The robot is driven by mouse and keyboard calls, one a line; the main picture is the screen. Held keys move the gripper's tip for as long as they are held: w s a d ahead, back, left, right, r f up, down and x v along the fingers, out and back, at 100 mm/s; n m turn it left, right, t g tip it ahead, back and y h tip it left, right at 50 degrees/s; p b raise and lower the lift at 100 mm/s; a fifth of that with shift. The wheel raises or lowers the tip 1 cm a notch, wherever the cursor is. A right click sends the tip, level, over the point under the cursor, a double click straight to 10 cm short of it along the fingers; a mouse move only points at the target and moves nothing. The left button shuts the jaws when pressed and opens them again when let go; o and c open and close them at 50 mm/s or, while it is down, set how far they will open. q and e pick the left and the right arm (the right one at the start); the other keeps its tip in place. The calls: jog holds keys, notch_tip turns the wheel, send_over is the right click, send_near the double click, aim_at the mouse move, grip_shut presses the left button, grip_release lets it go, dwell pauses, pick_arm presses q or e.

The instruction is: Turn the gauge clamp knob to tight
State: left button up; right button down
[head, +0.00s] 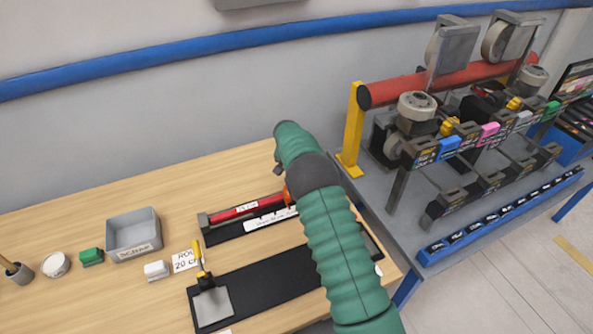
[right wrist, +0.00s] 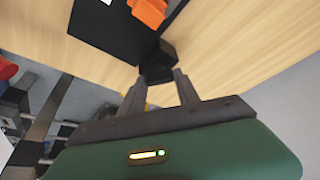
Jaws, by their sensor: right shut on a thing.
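The gauge (head: 262,217) lies on the bench, a black base with a red bar and a white label strip. An orange part, likely the clamp, shows at its right end (head: 287,194), partly behind my right arm, and also in the right wrist view (right wrist: 150,10). In that view my right gripper (right wrist: 160,77) is shut on a black knob (right wrist: 156,60) at the end of the black base (right wrist: 108,32). The knob's turn angle cannot be read. The head view hides this gripper behind the arm. My left gripper is not in view.
A black mat (head: 265,287) with a metal plate and yellow-handled tool lies nearer. A grey scrap bin (head: 133,232), green block (head: 91,257) and white block (head: 157,270) stand left. A grey machine table (head: 385,200) with a red roller (head: 440,80) adjoins right.

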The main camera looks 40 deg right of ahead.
jog(key=m+g, duration=0.1)
jog(key=m, duration=0.2)
jog(key=shift+w+m+h, duration=0.1)
jog(key=shift+m+h, duration=0.2)
jog(key=shift+h, duration=0.1)
jog(key=shift+w+m+g, duration=0.2)
jog(key=shift+m+g, duration=0.6)
jog(key=shift+m, duration=0.9)
jog(key=shift+a+m, duration=0.1)
jog(key=shift+m, duration=0.3)
jog(key=c, duration=1.3)
grip_release()
jog(key=o, duration=0.4)
jog(key=shift+f, duration=0.1)
